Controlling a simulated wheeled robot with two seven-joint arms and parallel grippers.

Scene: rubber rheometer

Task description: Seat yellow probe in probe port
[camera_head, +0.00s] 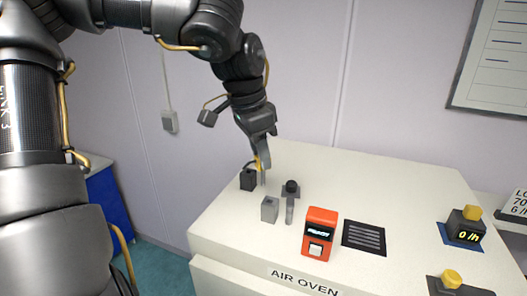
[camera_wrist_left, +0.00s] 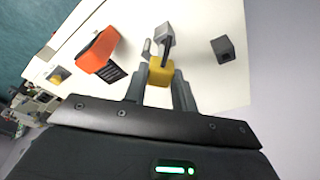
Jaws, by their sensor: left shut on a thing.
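My left gripper (camera_head: 262,168) is shut on the yellow probe (camera_wrist_left: 160,73) above the white oven top. The probe's yellow body sits between the fingers in the left wrist view, and a thin dark stem reaches from it toward a grey block (camera_wrist_left: 165,34). I cannot tell whether the stem touches that block. In the head view only a sliver of the probe's yellow shows. The grey block (camera_head: 269,209) stands in front of the gripper. A black block (camera_head: 247,181) stands just left of the fingers; in the wrist view this block (camera_wrist_left: 223,49) shows a small hole. My right gripper is out of view.
A lever with a black knob (camera_head: 291,187) stands right of the grey block. Further right are an orange device (camera_head: 320,233), a dark vent (camera_head: 364,238) and yellow-topped controls (camera_head: 466,224). The oven top (camera_head: 340,180) is clear behind these.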

